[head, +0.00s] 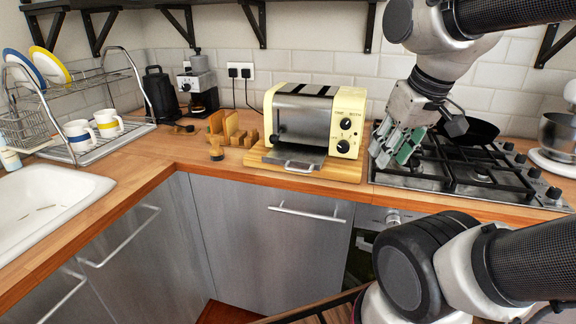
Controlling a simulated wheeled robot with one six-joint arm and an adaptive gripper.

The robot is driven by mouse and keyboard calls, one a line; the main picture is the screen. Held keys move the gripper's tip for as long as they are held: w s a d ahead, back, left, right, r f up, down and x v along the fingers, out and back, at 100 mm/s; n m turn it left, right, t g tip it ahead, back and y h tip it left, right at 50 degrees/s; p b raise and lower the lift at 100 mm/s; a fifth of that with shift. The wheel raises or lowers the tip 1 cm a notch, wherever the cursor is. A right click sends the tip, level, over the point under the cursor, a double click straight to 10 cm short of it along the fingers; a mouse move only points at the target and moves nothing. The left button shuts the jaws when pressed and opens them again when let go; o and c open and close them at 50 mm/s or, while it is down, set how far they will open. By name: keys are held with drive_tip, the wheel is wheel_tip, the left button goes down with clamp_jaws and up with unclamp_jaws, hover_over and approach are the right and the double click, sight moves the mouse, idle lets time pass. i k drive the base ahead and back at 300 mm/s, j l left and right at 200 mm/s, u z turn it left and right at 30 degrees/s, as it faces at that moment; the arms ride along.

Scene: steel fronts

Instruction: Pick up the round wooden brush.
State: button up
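A small round wooden piece that looks like the round wooden brush (216,153) stands on the wooden counter, in front of a wooden holder. It is small in the head view, so its bristles are hard to make out. My gripper (391,158) is well to the right of it, above the left edge of the gas hob. Its fingers point down and appear apart, with nothing seen between them. The brush and my gripper are far apart.
A wooden holder (236,133) stands right behind the brush. A cream toaster (346,125) on a wooden board (330,171) stands between brush and gripper. The gas hob (430,180) carries a dark pan (480,130). Counter left of the brush is clear towards the sink (85,188).

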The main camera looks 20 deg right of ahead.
sight(217, 153)
drive_tip(key=i+l+u, duration=0.1)
drive_tip(key=l+u, duration=0.15)
drive_tip(key=u, duration=0.15)
drive_tip(key=i+l+u, duration=0.1)
drive_tip(key=l+u, duration=0.4)
drive_tip(key=u, duration=0.25)
